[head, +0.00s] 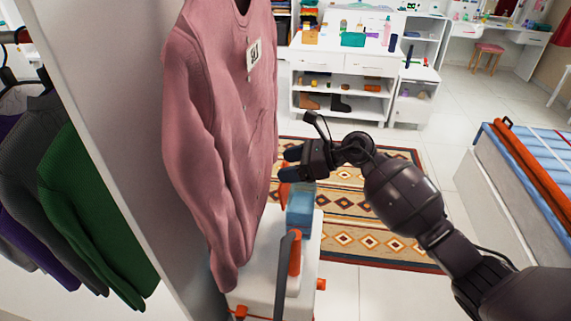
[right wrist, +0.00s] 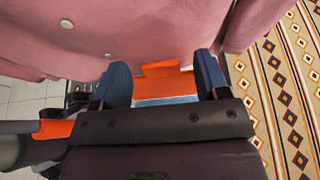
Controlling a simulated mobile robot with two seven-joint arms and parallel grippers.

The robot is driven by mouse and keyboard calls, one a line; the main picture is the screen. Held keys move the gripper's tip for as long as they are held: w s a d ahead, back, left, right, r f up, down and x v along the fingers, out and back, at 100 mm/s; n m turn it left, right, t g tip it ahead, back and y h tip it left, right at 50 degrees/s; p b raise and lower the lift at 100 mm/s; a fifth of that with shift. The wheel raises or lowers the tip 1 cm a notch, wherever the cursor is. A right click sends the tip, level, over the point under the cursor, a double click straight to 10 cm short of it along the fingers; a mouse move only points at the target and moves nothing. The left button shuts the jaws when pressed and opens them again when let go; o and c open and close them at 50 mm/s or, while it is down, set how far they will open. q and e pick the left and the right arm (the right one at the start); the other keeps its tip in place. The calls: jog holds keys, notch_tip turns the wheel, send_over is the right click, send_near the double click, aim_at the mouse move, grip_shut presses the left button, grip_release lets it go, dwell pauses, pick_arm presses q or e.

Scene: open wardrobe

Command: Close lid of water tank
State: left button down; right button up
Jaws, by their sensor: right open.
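A white garment steamer (head: 258,268) with orange parts stands below the hanging pink sweater (head: 222,120). Its translucent blue water tank (head: 300,208) sits at its far end. An upright orange part (head: 284,186), which looks like the raised lid, shows beside the tank, partly hidden. My right gripper (head: 289,163) is just above the tank, near the sweater's edge. In the right wrist view, its blue fingers are spread apart (right wrist: 163,75). An orange surface (right wrist: 163,85) with a blue strip below it shows between them; I cannot tell whether they touch. My left gripper is not in view.
A white wardrobe panel (head: 110,110) and dark hanging clothes (head: 95,205) are at the left. A patterned rug (head: 350,215) lies behind the steamer. A bed (head: 500,185) stands right, and white shelves (head: 340,85) stand at the back.

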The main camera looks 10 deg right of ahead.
jog(key=shift+w+a+f, duration=0.25)
jog(key=shift+a, duration=0.3)
jog(key=shift+c, duration=0.5)
grip_shut()
